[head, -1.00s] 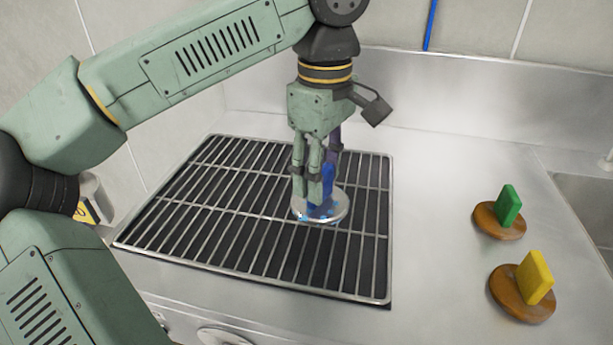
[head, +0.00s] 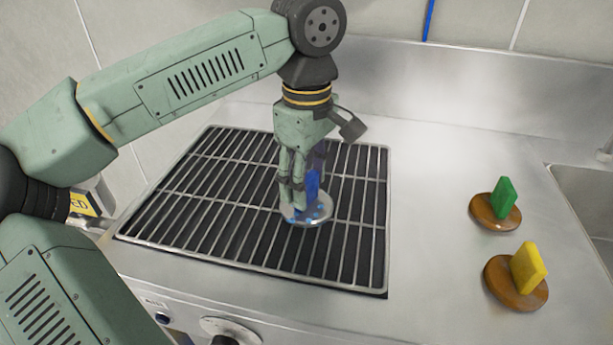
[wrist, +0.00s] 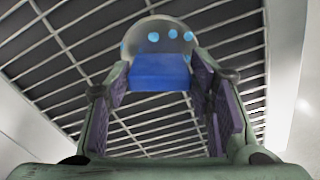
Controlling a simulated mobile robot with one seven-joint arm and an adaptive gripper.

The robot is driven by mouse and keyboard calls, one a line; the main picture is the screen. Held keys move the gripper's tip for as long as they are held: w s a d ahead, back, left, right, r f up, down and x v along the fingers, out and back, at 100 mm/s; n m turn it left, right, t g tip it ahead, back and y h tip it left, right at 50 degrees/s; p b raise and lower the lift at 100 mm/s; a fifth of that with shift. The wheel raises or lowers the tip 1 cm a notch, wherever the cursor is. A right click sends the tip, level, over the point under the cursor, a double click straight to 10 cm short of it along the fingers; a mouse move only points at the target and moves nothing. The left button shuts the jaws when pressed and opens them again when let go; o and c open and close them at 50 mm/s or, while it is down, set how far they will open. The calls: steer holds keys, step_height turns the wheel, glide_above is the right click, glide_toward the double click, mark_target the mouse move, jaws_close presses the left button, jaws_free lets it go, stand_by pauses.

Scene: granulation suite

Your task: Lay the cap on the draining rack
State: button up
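The cap (head: 312,219) is a pale metallic disc with blue spots and an upright blue handle. It is over the middle of the draining rack (head: 212,256), a wire grid set in the steel counter. My gripper (head: 300,194) points down with its fingers on both sides of the blue handle, shut on it. In the wrist view the cap's handle (wrist: 160,72) sits between the finger pads, and the disc lies beyond it over the bars. I cannot tell whether the disc touches the bars.
Two brown round caps lie on the counter at the right, one with a green handle (head: 503,198) and one with a yellow handle (head: 529,268). A sink basin (head: 590,195) is at the far right. A steel backsplash (head: 480,85) rises behind. Most of the rack is bare.

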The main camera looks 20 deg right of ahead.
mark_target(308, 178)
steer(key=o, duration=0.3)
steer(key=shift+r, duration=0.1)
step_height(308, 178, up, 12)
steer(key=shift+r+b, duration=0.1)
steer(key=shift+b, duration=0.2)
steer(key=shift+d, duration=0.1)
